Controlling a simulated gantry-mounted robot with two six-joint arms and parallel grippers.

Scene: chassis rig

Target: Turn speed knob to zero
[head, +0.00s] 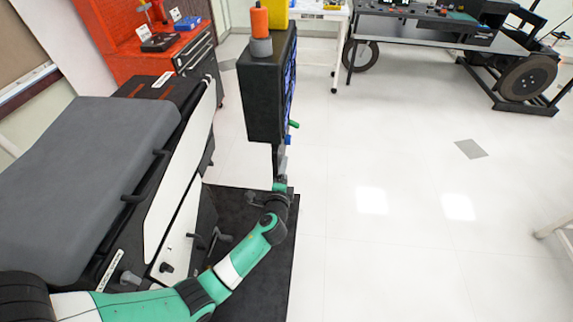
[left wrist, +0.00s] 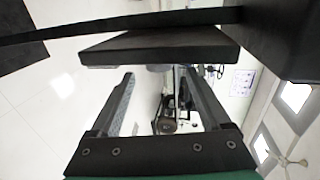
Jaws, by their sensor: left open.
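A dark control box (head: 264,100) stands upright near the middle of the head view, seen edge-on. Its control face points right, with blue parts (head: 289,85) along it and a green knob (head: 294,124) sticking out near the bottom. I cannot tell which control is the speed knob. My left gripper (head: 283,150) is just below the box, pointing up, partly hidden at its tips. In the left wrist view my left gripper (left wrist: 158,74) is open with nothing between its fingers, and a dark slab-like part (left wrist: 160,45) lies across beyond the fingertips. My right gripper is not in view.
An orange-and-grey beacon (head: 260,32) tops the box. A grey-padded machine (head: 90,175) stands left of my arm. A red tool cabinet (head: 185,45) is behind it. The floor right of the box is clear.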

